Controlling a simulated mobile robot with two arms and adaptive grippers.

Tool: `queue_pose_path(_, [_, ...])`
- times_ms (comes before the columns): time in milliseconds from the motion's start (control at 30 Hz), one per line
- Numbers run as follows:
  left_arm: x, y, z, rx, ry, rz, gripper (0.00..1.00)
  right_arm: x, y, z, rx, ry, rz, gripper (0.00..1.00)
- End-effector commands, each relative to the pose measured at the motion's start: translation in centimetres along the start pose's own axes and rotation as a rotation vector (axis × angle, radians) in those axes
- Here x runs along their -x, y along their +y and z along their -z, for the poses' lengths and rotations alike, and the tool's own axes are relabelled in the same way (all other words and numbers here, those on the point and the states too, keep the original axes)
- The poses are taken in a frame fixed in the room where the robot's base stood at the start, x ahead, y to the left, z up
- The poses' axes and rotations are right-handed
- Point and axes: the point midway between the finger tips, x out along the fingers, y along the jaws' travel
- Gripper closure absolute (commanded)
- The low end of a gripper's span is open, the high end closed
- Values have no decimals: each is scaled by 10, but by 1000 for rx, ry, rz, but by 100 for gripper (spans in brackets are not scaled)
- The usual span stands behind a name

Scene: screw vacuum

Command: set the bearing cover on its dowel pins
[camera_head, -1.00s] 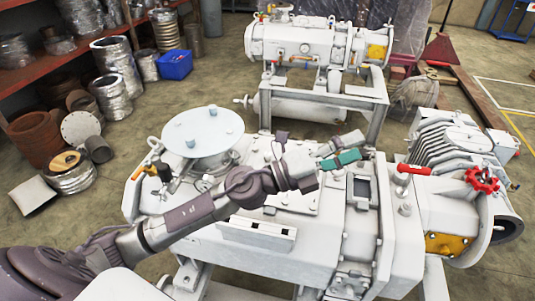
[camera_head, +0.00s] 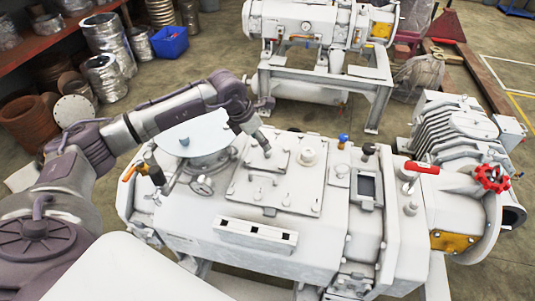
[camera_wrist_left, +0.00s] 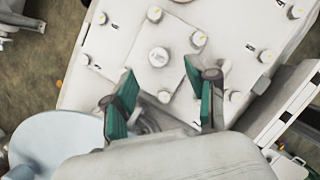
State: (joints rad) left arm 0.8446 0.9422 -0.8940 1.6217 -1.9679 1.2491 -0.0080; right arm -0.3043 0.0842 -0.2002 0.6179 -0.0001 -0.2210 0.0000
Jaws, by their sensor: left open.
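My left gripper (camera_head: 263,145) is over the white machine, above a small square plate (camera_head: 267,158). In the left wrist view the two green-padded fingers (camera_wrist_left: 158,72) are apart with nothing between them. The square plate (camera_wrist_left: 172,66) shows beyond them, with round studs and a central boss. It lies on a larger flat plate (camera_head: 290,192), which has bolts near its edges. I cannot tell for sure which part is the bearing cover or which studs are dowel pins. My right gripper is not in view.
A red lever (camera_head: 421,167) and red handwheel (camera_head: 492,179) are at the right. A second machine (camera_head: 305,22) stands behind.

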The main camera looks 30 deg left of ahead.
Motion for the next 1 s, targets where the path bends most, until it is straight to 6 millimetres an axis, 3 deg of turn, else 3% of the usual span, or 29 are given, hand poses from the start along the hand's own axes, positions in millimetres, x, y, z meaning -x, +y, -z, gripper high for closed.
queue_pose_path(333, [-31, 0, -1, 1, 2, 3, 43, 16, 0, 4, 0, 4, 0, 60])
queue_pose_path(600, [-68, 2, 0, 1, 1, 2, 43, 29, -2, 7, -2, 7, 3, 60])
queue_pose_path(867, [-73, 2, 0, 0, -1, 1, 43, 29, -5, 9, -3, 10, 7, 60])
queue_pose_path(1000, [-73, 2, 0, 0, -1, 1, 64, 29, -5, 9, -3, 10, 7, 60])
